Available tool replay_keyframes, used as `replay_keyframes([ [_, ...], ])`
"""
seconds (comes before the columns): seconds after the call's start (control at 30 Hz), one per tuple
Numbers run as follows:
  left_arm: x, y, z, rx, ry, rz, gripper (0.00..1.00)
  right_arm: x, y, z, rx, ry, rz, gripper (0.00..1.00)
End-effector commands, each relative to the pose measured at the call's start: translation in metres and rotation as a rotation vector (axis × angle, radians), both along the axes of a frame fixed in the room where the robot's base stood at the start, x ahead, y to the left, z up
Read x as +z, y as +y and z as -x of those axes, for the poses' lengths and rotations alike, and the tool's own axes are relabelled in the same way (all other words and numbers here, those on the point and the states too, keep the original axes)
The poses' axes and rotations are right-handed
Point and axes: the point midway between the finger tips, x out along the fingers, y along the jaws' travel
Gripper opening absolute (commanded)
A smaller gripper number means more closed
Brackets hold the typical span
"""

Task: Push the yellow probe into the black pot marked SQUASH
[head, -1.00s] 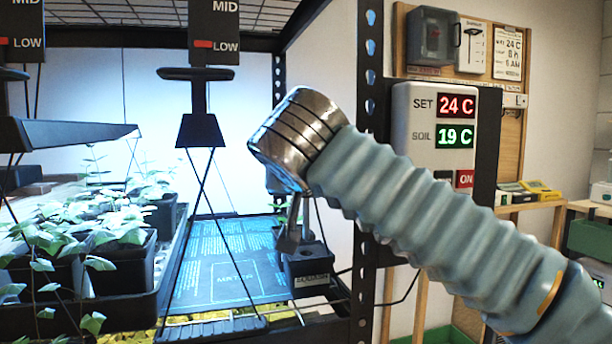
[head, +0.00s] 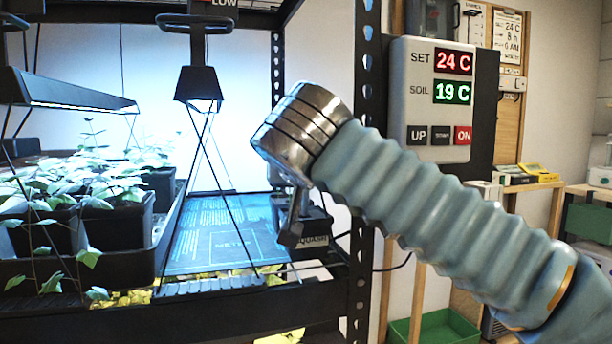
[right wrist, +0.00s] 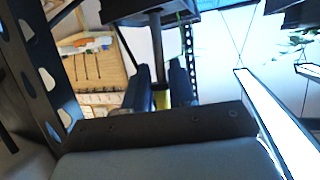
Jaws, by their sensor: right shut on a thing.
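The black pot marked SQUASH (head: 316,241) stands at the right end of the shelf, beside the blue mat, partly hidden behind my right gripper. My right gripper (head: 291,236) points down in front of the pot's left part. In the right wrist view its two fingers (right wrist: 163,82) are shut on the yellow probe (right wrist: 162,100), of which a small yellow piece shows between them. A dark rod runs from there toward a dark shape at the top edge. Whether the tip touches soil is hidden. My left gripper is not in view.
The blue mat (head: 195,262) lies left of the pot. Potted seedlings in a black tray (head: 110,283) fill the left. A lamp (head: 196,85) hangs on cords over the mat. The perforated rack post (head: 366,110) and controller (head: 432,100) stand right of the pot.

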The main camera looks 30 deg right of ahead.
Motion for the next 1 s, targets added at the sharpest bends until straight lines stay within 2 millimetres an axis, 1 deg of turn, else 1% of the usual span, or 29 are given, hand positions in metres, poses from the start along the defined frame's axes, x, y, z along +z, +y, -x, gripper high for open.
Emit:
replay_keyframes([
  [0.03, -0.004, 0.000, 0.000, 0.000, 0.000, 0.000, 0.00, -0.020, 0.000, -0.006, -0.008, 0.048, -0.003, 0.00],
  [0.3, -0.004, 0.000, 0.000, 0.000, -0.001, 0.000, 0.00, -0.020, 0.000, -0.006, -0.008, 0.048, -0.003, 0.00],
  [0.33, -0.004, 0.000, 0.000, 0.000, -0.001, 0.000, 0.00, -0.020, 0.000, -0.006, -0.008, 0.048, -0.003, 0.24],
  [0.5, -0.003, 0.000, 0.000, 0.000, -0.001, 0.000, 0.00, -0.017, 0.001, -0.005, -0.004, 0.040, -0.002, 0.50],
  [0.53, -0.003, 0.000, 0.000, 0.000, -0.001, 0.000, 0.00, -0.017, 0.001, -0.005, -0.004, 0.038, -0.003, 0.53],
  [0.83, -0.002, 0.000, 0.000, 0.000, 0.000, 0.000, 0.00, -0.012, 0.003, -0.002, 0.000, 0.031, -0.003, 0.53],
  [0.93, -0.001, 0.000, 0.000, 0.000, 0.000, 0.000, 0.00, -0.007, 0.008, 0.005, 0.001, 0.030, -0.003, 0.53],
  [1.0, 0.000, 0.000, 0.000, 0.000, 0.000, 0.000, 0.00, -0.002, 0.014, 0.015, 0.002, 0.029, -0.003, 0.53],
])
